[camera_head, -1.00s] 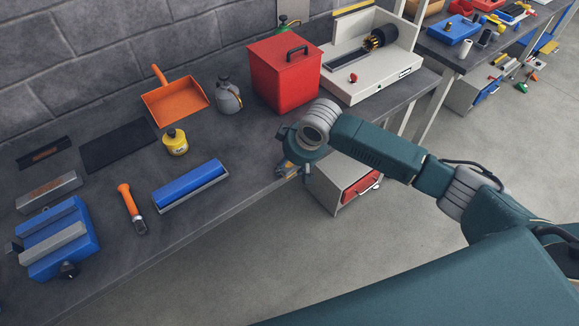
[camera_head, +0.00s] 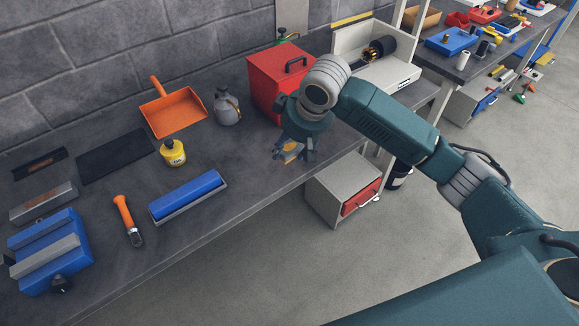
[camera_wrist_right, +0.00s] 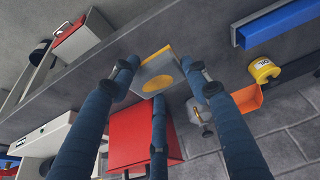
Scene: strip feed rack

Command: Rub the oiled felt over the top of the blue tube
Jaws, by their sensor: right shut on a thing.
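The blue tube (camera_head: 187,194) lies in a shallow grey cradle (camera_head: 190,207) near the bench's front edge; it also shows at the upper right of the right wrist view (camera_wrist_right: 284,20). My right gripper (camera_head: 294,156) is shut on the oiled felt (camera_head: 291,150), a pale grey pad with a yellow-orange round patch and yellow edge, clear between the fingers in the right wrist view (camera_wrist_right: 150,84). The gripper points down over the front part of the bench, in front of the red box and to the right of the tube, apart from it. My left gripper is out of view.
The red lidded box (camera_head: 268,85) stands just behind my right gripper. A yellow oil bottle (camera_head: 173,154), grey can (camera_head: 227,108) and orange dustpan (camera_head: 175,114) stand behind the tube. An orange-handled tool (camera_head: 125,215) and blue vise-like block (camera_head: 50,252) lie left. Bare bench separates gripper and tube.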

